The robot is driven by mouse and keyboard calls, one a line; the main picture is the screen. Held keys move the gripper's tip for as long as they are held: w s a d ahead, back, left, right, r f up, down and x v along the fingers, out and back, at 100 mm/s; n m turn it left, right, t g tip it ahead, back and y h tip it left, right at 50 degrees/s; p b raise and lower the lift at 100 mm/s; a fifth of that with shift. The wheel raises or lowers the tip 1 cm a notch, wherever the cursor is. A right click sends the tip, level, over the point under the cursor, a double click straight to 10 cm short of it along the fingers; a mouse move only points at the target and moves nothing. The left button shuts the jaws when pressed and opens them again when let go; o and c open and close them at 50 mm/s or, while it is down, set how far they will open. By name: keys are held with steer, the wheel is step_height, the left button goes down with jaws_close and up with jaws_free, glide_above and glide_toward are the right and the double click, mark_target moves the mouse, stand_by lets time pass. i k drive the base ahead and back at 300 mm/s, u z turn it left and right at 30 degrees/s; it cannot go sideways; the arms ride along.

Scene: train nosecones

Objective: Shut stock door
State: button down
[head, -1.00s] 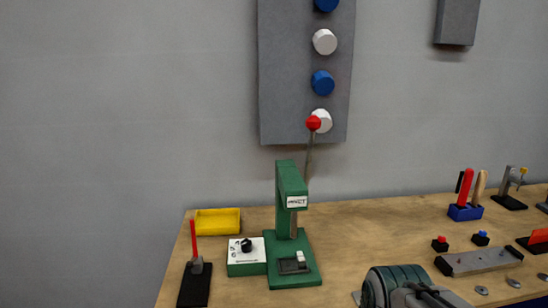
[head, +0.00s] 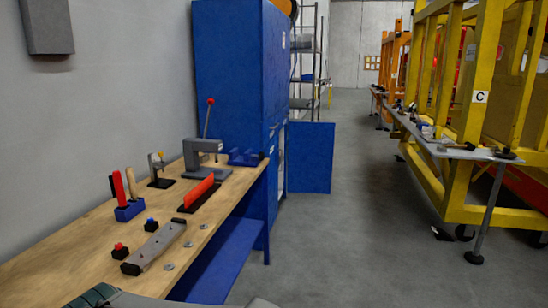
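The blue stock cabinet (head: 230,75) stands against the left wall beyond the workbench in the head view. A blue door (head: 311,158) low on its aisle side stands open, sticking out to the right into the aisle. The cabinet's inside is mostly hidden from this angle. My gripper is not in view. Part of my own arm shows at the bottom left edge of the picture, and the gripper's state cannot be seen there.
A wooden workbench (head: 70,258) with tools and a grey press (head: 205,158) runs along the left wall. A yellow frame (head: 470,190) and a narrow table (head: 455,151) stand on the right. The grey floor (head: 350,230) between is clear.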

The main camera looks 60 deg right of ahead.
mark_target(311, 146)
steer(key=z, duration=2.7)
steer(key=i, duration=9.55)
